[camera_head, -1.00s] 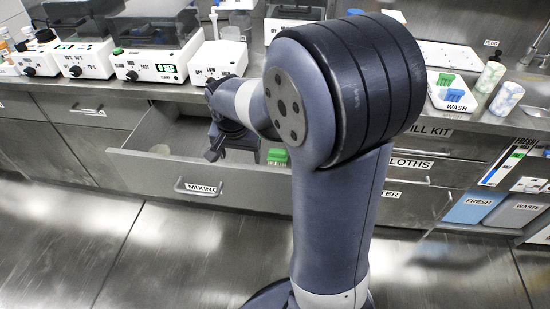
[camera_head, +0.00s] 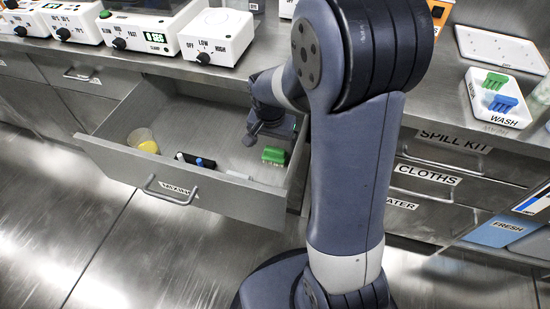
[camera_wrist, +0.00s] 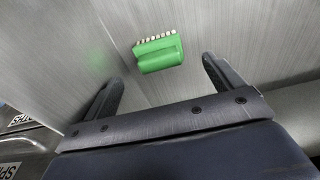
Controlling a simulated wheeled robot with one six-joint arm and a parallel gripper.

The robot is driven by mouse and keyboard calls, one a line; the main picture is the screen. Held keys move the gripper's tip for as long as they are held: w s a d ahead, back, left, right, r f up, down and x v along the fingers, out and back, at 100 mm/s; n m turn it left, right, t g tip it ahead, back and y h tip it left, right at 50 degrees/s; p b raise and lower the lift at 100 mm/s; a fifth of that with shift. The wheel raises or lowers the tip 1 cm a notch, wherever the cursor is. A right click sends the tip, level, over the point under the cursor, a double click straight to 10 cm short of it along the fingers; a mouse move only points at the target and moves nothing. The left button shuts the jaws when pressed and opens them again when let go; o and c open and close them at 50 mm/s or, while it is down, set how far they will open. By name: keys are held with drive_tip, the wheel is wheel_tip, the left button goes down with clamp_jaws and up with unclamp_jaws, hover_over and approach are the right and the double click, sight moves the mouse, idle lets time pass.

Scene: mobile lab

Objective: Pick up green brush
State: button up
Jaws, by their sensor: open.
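A green brush (camera_head: 274,155) with pale bristles lies in the open mixing drawer (camera_head: 207,112), near its right wall. My gripper (camera_head: 256,136) is over the drawer, just left of and above this brush in the head view. In the wrist view the gripper (camera_wrist: 160,76) is open, with a finger at each side and nothing between them. The green brush (camera_wrist: 158,56) appears just beyond the fingertips, between their lines, apart from both. Another green brush (camera_head: 496,81) sits in the white wash tray (camera_head: 478,100) on the counter.
The drawer also holds a yellow-filled beaker (camera_head: 143,140) and dark items with a blue part (camera_head: 197,162). A blue brush (camera_head: 502,103) shares the wash tray. Drawer walls stand close around my gripper. Lab devices (camera_head: 217,37) line the counter.

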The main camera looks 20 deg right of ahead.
sight(274, 152)
wheel_tip(274, 152, down, 5)
drive_tip(key=shift+d+r+b, duration=0.1)
drive_tip(key=shift+b, duration=0.8)
drive_tip(key=shift+w+f, duration=0.1)
drive_tip(key=shift+f, duration=0.3)
drive_tip(key=shift+c, duration=0.2)
drive_tip(key=shift+r, duration=0.1)
drive_tip(key=c, duration=1)
drive_tip(key=shift+c, duration=0.2)
wheel_tip(274, 152, up, 18)
drive_tip(key=p, duration=0.5)
